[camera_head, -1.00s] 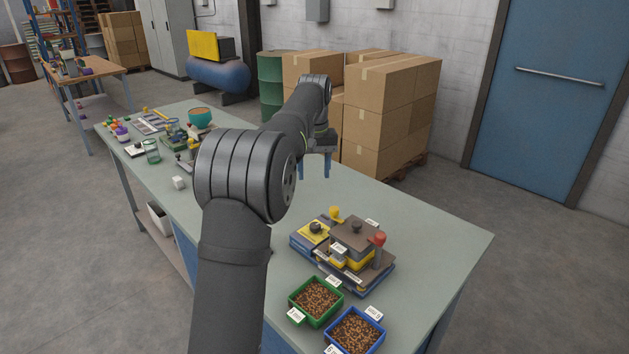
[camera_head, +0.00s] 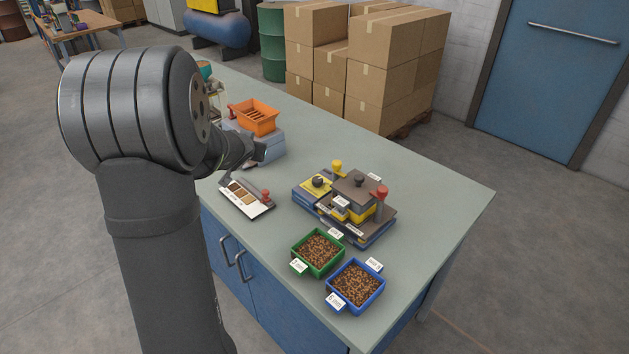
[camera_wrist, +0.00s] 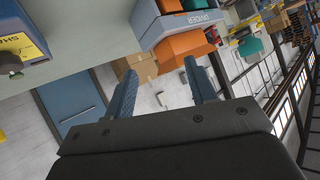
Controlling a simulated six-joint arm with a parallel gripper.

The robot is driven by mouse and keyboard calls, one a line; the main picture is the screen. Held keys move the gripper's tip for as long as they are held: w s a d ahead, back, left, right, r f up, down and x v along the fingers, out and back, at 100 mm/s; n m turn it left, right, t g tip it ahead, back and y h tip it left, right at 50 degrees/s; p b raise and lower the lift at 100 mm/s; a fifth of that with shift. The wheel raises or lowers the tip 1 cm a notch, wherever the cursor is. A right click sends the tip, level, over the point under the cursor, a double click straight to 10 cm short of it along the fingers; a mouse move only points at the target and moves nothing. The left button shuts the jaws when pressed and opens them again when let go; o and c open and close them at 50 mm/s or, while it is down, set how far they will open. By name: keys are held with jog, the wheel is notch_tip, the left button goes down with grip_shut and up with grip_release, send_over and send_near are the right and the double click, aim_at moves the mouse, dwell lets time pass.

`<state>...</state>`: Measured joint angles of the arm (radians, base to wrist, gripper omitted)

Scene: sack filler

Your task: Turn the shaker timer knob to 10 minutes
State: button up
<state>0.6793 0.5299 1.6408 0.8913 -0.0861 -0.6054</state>
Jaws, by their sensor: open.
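The shaker (camera_head: 360,208) stands on the bench at the middle right in the head view, a stacked dark and blue unit with a yellow and a red-topped post. Its dark round timer knob (camera_head: 318,181) sits on a yellow panel at its left side. In the wrist view the knob (camera_wrist: 10,64) shows at the left edge beside a yellow label, partly cut off. Its setting is too small to read. My gripper (camera_wrist: 160,68) is open and empty, its two blue fingers apart. It is to the left of the knob in the head view and not touching it.
An orange tray (camera_head: 256,117) on a grey divider (camera_wrist: 185,24) stands close to my gripper. A sample board (camera_head: 246,197) lies in front. A green tray (camera_head: 318,254) and a blue tray (camera_head: 356,287) hold brown pellets. The bench's right side is clear.

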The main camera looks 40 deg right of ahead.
jog(key=s+a+f+m+g+h, duration=0.2)
jog(key=s+m+g+h, duration=0.1)
jog(key=s, duration=0.5)
jog(key=s+a+f+m+g+h, duration=0.1)
jog(key=s+a+m+g+h, duration=0.2)
jog(key=s, duration=0.6)
jog(key=n, duration=0.1)
send_near(316, 180)
jog(key=shift+g+y, duration=0.4)
jog(key=x, duration=0.9)
jog(key=shift+w+d+r, duration=0.2)
jog(key=shift+w+r, duration=0.05)
jog(key=shift+r, duration=0.1)
jog(key=shift+c, duration=0.4)
jog(key=c, duration=0.9)
jog(key=shift+w+r+m+g, duration=0.1)
jog(key=shift+w+m+g, duration=0.05)
jog(key=shift+m+g, duration=1.45)
jog(key=shift+g, duration=0.1)
jog(key=o, duration=1)
